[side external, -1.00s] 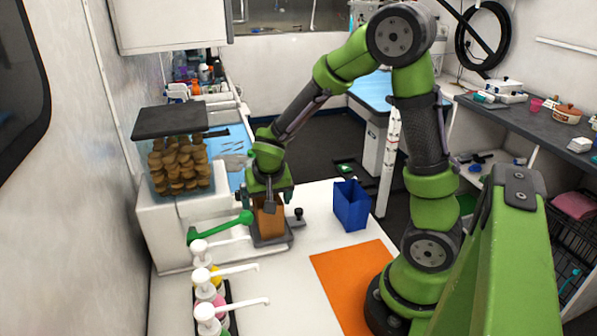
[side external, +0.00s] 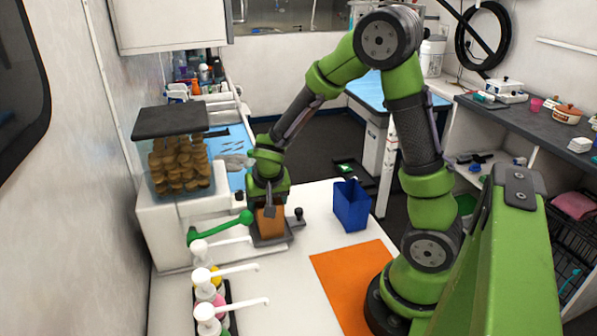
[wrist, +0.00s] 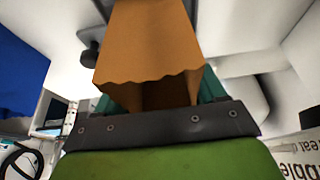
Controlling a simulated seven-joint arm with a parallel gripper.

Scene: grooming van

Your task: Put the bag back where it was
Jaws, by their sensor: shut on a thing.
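A brown paper bag (side external: 269,222) stands about upright at the grey metal plate (side external: 283,239) in front of the treat dispenser. I cannot tell whether its base touches the plate. My gripper (side external: 268,207) is shut on the bag near its top, from above. In the wrist view the bag (wrist: 150,45) shows its zigzag-cut open rim towards the camera, between my gripper's fingers (wrist: 155,100). The inside of the bag is dark, and its contents cannot be made out.
The treat dispenser (side external: 180,167) has a green lever (side external: 218,228) close left of the bag. A blue bin (side external: 351,205) stands to the right. Pump bottles (side external: 212,280) stand in front. An orange mat (side external: 345,285) lies bare, with clear white counter beside it.

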